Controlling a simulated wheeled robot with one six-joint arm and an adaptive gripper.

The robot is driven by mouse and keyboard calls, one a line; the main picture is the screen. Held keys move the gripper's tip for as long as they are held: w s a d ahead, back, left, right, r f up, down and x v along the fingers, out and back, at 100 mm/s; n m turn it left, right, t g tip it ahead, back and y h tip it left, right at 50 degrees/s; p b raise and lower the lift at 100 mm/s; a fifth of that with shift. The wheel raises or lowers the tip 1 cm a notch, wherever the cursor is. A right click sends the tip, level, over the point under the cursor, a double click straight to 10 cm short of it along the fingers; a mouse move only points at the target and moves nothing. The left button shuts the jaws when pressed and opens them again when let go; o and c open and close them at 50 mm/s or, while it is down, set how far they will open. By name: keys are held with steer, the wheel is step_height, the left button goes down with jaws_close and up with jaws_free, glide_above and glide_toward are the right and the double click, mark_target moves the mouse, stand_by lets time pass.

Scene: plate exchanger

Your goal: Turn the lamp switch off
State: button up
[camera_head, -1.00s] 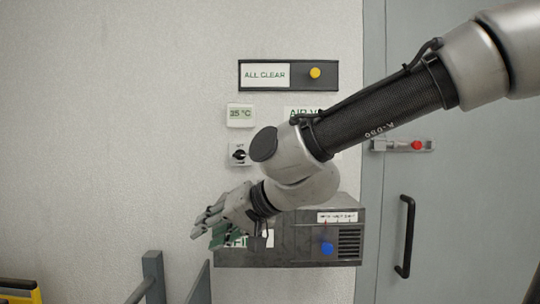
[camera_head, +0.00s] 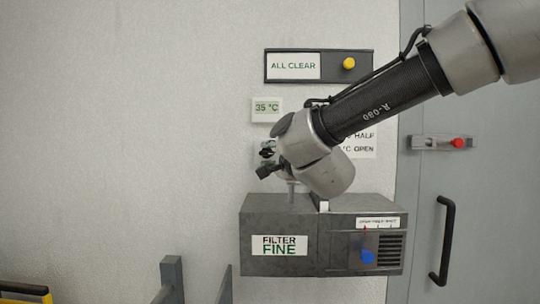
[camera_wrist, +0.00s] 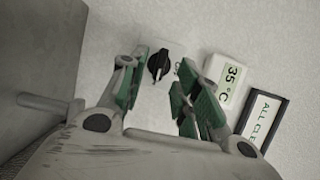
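A small white wall plate carries a black rotary knob (camera_wrist: 159,64), likely the lamp switch. In the wrist view the knob lies between and beyond my fingertips, with small partly hidden lettering beside it. My gripper (camera_wrist: 162,75) is open, with a green-padded finger on each side and nothing held. Contact with the knob cannot be made out. In the head view my gripper (camera_head: 268,165) is up against the area of the plate, below the temperature display, and my wrist and fingers largely hide the knob.
A grey box marked FILTER FINE (camera_head: 256,262) with a blue knob (camera_head: 368,257) juts out just below my wrist. Above are the 35 °C display (camera_head: 266,109) and the ALL CLEAR panel (camera_head: 318,66) with a yellow button. A grey door (camera_head: 420,190) stands right. The left wall is bare.

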mark_target(267, 153)
steer(key=shift+x, duration=1.35)
jaws_close()
